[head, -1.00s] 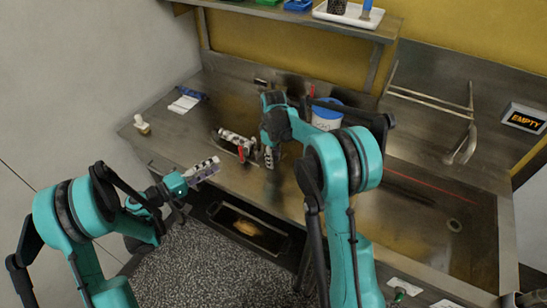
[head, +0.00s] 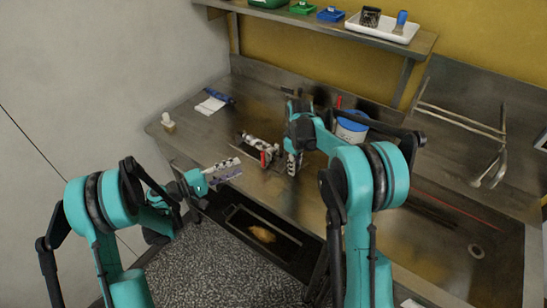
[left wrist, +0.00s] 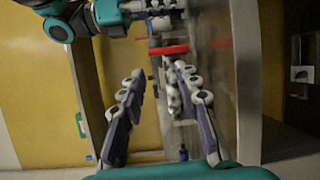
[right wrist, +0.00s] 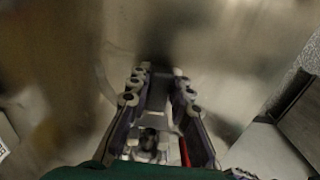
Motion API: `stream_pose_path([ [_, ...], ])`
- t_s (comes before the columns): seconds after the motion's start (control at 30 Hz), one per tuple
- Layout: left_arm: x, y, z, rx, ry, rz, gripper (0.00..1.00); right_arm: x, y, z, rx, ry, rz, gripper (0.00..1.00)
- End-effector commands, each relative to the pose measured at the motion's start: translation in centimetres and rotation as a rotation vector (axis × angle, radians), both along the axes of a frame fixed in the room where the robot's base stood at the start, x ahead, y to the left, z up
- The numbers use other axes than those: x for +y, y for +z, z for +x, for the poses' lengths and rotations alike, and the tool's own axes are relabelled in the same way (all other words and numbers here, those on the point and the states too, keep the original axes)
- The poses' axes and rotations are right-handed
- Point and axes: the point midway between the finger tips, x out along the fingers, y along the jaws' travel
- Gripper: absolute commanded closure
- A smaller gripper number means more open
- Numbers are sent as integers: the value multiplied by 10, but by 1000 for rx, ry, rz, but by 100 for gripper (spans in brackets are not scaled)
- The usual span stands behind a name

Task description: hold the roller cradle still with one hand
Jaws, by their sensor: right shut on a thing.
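The roller cradle (head: 258,149) is a pale, narrow piece with red parts, lying on the metal bench near its front edge. My right gripper (head: 293,165) points down at the cradle's right end and is shut on it. The right wrist view shows a pale part of the cradle (right wrist: 150,140) and a red piece low between the fingers, partly hidden and dim. My left gripper (head: 225,171) is open and empty, in front of the bench edge and left of the cradle. In the left wrist view the cradle (left wrist: 172,95) shows beyond the parted fingers, apart from them.
A blue-and-white tub (head: 351,127) stands behind my right arm. A white cloth (head: 210,105) and a small pale stamp-like object (head: 168,122) are on the left of the bench. A dark tray (head: 262,236) sits below the front edge. A wire rack (head: 470,120) is at right.

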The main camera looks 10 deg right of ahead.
Motion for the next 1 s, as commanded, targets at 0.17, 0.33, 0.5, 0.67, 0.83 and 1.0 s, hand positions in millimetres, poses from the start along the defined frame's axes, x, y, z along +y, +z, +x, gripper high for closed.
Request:
stream_pose_path([
  [0.17,2,1,9,380,-40,-173,68,0,0,0,0,0,0,100],
  [0.33,4,4,15,777,-83,-323,68,0,0,0,0,0,0,100],
  [0.5,7,7,20,1114,-114,-429,68,0,0,0,0,0,0,100],
  [0.67,9,8,22,1313,-128,-481,68,0,0,0,0,0,0,100],
  [0.83,5,9,23,1392,-133,-500,68,0,0,0,0,0,0,100],
  [1.0,-19,9,28,1398,-135,-499,68,0,0,0,0,0,0,100],
])
